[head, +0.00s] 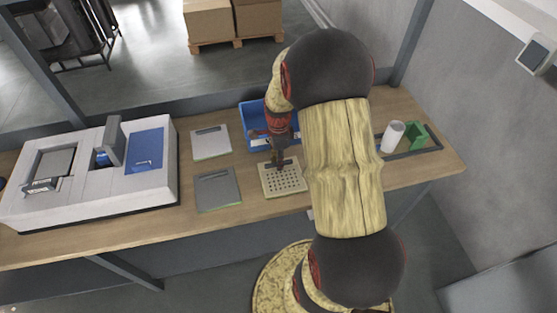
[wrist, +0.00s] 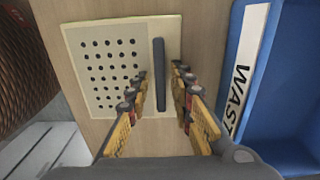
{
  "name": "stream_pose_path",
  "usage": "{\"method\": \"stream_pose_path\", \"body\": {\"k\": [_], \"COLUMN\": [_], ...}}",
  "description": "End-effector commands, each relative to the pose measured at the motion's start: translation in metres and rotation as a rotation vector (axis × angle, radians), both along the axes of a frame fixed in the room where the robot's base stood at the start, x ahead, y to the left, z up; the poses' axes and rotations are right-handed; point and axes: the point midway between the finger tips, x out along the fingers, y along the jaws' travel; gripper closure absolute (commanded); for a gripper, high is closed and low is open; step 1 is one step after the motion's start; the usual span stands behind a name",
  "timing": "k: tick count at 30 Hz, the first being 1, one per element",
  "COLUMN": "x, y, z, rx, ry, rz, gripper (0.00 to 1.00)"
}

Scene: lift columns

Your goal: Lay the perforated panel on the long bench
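The perforated panel (head: 284,180) is a pale, flat square with rows of dark holes and a dark bar handle along one edge. It lies flat on the long wooden bench (head: 240,221), near the front edge. In the wrist view the panel (wrist: 105,75) shows its handle (wrist: 159,75) upright in the picture. My gripper (wrist: 160,80) is open, with one finger on each side of the handle's near end. I cannot tell whether the fingers touch it. In the head view my gripper (head: 277,160) is over the panel's handle side, partly hiding it.
A blue bin (head: 254,110) labelled WASTE stands close behind the panel. Two flat grey panels (head: 211,142) (head: 217,189) lie to its left, beside a white machine (head: 85,175). A white cup (head: 392,137) and a green holder (head: 415,134) stand at the right.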

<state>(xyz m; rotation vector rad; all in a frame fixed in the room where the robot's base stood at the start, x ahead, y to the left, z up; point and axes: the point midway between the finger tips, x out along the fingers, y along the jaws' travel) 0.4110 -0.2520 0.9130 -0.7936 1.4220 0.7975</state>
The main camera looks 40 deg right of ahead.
Motion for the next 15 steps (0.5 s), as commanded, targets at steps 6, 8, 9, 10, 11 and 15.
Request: {"method": "stream_pose_path", "body": {"k": [6,8,9,10,11,15], "x": [0.000,0.000,0.000,0.000,0.000,0.001], "y": [0.000,0.000,0.000,0.000,0.000,-0.001], "z": [0.000,0.000,0.000,0.001,0.002,0.014], "rx": [0.000,0.000,0.000,0.000,-0.001,-0.002], "ry": [0.000,0.000,0.000,0.000,-0.001,-0.003], "rz": [0.000,0.000,0.000,0.000,0.000,0.000], "gripper": [0.72,0.72,0.72,0.72,0.72,0.72]}}
